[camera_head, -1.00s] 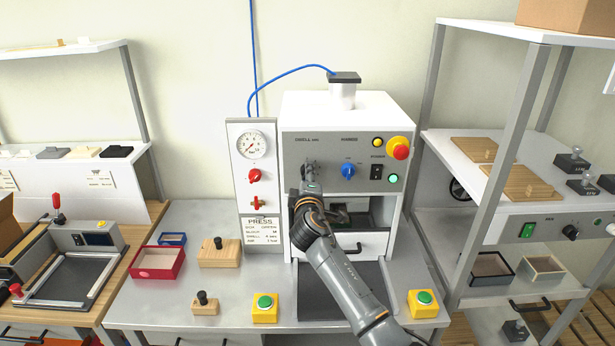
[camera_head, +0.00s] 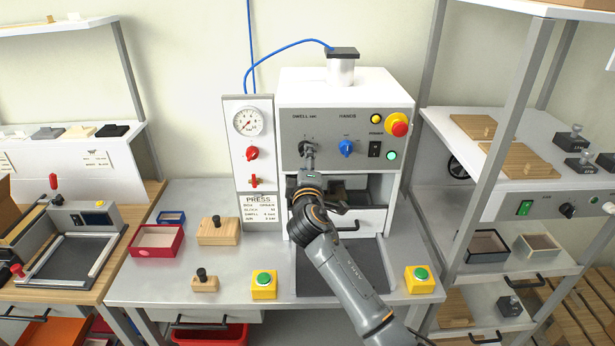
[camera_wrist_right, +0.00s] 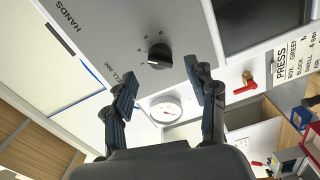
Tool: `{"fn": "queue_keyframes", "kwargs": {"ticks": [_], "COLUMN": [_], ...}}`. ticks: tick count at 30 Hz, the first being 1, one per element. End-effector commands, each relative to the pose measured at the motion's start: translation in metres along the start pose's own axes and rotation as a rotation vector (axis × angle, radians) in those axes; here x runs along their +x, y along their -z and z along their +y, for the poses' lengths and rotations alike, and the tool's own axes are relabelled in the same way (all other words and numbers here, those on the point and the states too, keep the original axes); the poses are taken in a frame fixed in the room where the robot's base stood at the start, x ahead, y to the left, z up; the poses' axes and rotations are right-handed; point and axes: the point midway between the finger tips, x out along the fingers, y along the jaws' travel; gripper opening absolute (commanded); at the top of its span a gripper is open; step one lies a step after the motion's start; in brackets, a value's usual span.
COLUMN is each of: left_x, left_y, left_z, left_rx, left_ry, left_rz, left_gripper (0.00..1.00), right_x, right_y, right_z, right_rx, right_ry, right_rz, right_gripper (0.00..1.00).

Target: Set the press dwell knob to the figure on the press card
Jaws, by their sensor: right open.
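The dwell knob (camera_wrist_right: 158,56) is a black round knob with marks around it on the grey press panel (camera_wrist_right: 115,35). In the wrist view it stands between and just beyond the fingertips of my right gripper (camera_wrist_right: 161,80), which is open and empty. In the head view my right gripper (camera_head: 307,156) is in front of the panel under the "DWELL sec" label and hides most of the knob. My left gripper is not in view.
A blue knob (camera_head: 346,148), a black switch (camera_head: 375,149), a red emergency button (camera_head: 397,124) and a green button (camera_head: 391,155) lie to the right on the panel. A pressure gauge (camera_head: 248,121) and red valve handle (camera_head: 251,153) are on the left.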

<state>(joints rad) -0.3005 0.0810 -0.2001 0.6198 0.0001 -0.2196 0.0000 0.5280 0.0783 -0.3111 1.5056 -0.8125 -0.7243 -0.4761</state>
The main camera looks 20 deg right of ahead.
Motion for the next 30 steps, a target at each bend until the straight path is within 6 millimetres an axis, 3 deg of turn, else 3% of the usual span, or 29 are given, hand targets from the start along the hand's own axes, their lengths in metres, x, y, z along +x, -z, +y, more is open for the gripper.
{"fn": "queue_keyframes", "kwargs": {"ticks": [6, 12, 30], "left_x": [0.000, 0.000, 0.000], "left_y": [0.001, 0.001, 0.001], "left_z": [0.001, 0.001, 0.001], "left_rx": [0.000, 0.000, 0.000], "left_ry": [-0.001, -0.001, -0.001], "left_rz": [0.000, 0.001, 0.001], "left_gripper": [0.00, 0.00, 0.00], "right_x": [-0.041, -0.063, -0.071], "right_y": [-0.001, -0.001, -0.005], "right_z": [0.000, 0.000, -0.006], "right_rx": [0.002, 0.000, 0.017], "right_ry": [0.001, 0.000, 0.017], "right_rz": [0.000, -0.001, -0.008], "right_gripper": [0.57, 0.57, 0.57]}}
